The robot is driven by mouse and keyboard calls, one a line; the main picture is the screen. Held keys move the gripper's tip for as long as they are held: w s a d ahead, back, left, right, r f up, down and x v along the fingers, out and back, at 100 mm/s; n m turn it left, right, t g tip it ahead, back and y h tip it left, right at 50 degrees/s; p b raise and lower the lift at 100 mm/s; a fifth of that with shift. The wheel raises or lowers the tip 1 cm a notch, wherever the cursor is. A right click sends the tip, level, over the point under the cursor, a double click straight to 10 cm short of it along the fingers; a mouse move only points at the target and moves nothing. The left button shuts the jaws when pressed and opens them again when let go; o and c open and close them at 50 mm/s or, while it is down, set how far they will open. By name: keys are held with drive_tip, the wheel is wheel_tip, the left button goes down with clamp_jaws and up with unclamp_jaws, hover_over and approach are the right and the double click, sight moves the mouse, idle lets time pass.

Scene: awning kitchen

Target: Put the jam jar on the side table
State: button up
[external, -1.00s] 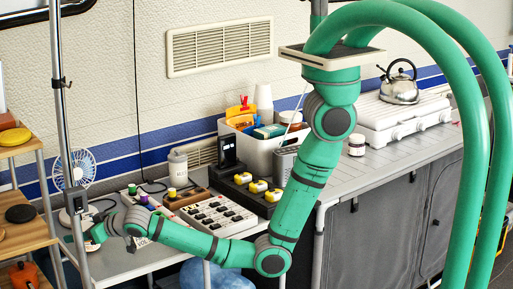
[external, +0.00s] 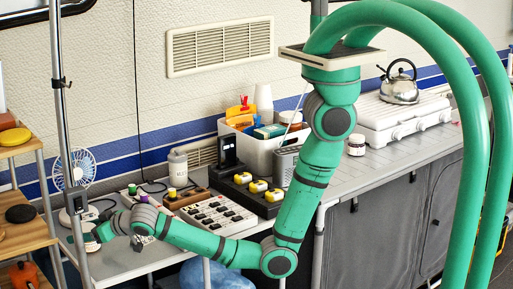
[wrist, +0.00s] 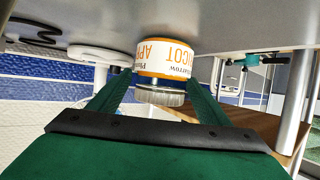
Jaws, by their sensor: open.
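A jam jar (wrist: 165,56) with a white and orange label reading "APRICOT" and a silver lid shows in the wrist view, where the picture is upside down. It stands upright on the grey table surface (wrist: 225,14). My gripper (wrist: 160,88) is open, with one green finger on each side of the jar; I cannot tell whether they touch it. In the external view my gripper (external: 91,238) is low at the left end of the grey table (external: 120,262), and the jar is mostly hidden there.
A fan (external: 74,175) stands close behind my gripper. Switch boxes (external: 212,213) and a white bottle (external: 178,168) crowd the table to the right. A metal pole (external: 62,110) and a wooden shelf (external: 20,235) stand at left. Another small jar (external: 356,145) is on the counter.

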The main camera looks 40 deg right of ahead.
drive_tip(key=v, duration=0.9)
drive_tip(key=shift+s+d+r, duration=0.1)
drive_tip(key=shift+s, duration=0.1)
